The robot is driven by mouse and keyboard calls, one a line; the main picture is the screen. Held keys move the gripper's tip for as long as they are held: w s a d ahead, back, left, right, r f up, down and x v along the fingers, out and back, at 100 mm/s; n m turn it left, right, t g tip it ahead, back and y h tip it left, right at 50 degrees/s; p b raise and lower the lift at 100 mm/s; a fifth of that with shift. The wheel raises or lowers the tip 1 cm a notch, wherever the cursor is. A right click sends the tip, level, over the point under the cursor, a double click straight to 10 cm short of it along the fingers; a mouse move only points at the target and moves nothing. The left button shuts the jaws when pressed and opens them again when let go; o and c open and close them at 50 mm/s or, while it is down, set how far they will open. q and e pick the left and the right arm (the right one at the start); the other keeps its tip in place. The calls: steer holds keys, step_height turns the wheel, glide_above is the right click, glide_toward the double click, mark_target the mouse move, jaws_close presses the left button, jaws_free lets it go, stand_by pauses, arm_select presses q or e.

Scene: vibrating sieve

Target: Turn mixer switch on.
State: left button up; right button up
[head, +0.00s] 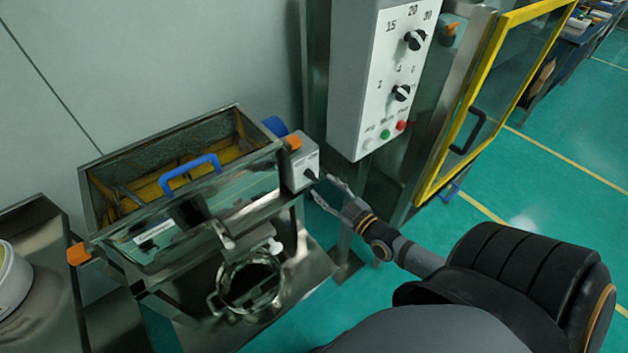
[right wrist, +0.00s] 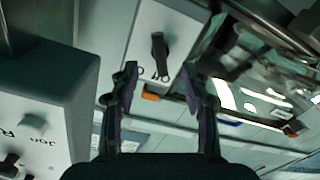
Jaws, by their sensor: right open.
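A small light-grey switch box (head: 302,165) is fixed at the right end of the metal trough machine (head: 150,235). Its black rotary knob (head: 310,174) faces my right gripper (head: 326,191). In the right wrist view the knob (right wrist: 158,50) stands nearly upright on the plate, just beyond and between the open fingertips of my right gripper (right wrist: 159,78). The fingers are apart and empty; I cannot tell whether either touches the knob. No label naming the mixer is readable on the box. My left gripper is not in view.
A tall white control panel (head: 375,90) with two black dials and several buttons hangs just above and right of my right gripper. A yellow-framed glass door (head: 500,90) stands farther right. A blue handle (head: 190,172) crosses the trough. Green floor lies open at right.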

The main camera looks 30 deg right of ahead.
mark_target(315, 179)
steer(key=w, duration=0.2)
steer(key=w+b, duration=0.1)
steer(key=w, duration=0.2)
steer(key=shift+a+f+b, duration=0.2)
steer(key=shift+b, duration=0.1)
steer(key=shift+w+r, duration=0.15)
steer(key=shift+w, duration=0.25)
steer(key=shift+c, duration=0.3)
jaws_close()
